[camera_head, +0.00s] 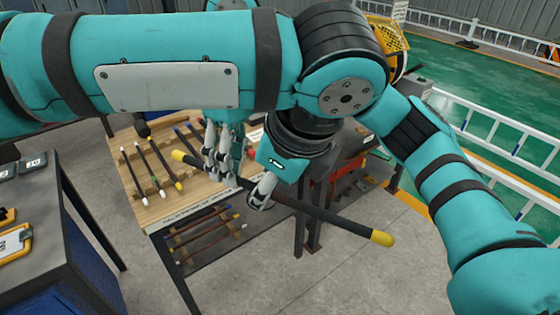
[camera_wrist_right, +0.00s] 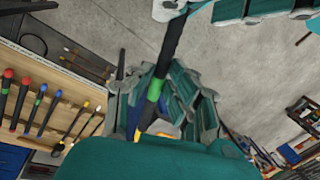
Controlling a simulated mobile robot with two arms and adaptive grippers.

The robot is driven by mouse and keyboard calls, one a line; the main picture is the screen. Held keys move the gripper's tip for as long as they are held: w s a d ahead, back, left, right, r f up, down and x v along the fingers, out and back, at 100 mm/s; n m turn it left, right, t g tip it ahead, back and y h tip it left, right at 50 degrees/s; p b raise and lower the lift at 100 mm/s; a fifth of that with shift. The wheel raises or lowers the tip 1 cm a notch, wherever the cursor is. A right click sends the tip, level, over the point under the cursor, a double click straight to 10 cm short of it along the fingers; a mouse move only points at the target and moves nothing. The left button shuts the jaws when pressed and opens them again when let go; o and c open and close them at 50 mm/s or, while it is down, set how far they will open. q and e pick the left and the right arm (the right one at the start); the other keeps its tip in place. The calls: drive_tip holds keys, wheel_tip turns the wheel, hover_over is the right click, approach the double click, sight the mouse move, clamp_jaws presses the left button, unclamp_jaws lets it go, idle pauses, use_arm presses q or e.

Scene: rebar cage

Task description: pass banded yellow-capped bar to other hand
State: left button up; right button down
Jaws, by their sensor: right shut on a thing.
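The dark bar (camera_head: 330,217) has yellow caps at both ends and is held tilted above the floor, its lower end to the right. My right gripper (camera_head: 222,165) is shut on it near the upper left end. In the right wrist view the bar (camera_wrist_right: 172,48) runs between the right gripper's fingers (camera_wrist_right: 158,100), with a green band showing there. My left gripper (camera_head: 262,190) is at the bar just to the right of the right gripper. Its fingers also show at the top of the right wrist view, beside the bar. Whether they are closed on it is unclear.
A wooden table (camera_head: 140,215) with racked, colour-capped bars stands behind the grippers, with more bars on a shelf below. A dark desk (camera_head: 70,205) stands at the left. The floor at the lower right is clear. My left arm hides much of the background.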

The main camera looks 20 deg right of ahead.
use_arm(q)
drive_tip(key=shift+x, duration=1.05)
drive_tip(key=shift+s, duration=0.1)
clamp_jaws()
use_arm(e)
drive_tip(key=c, duration=1.2)
unclamp_jaws()
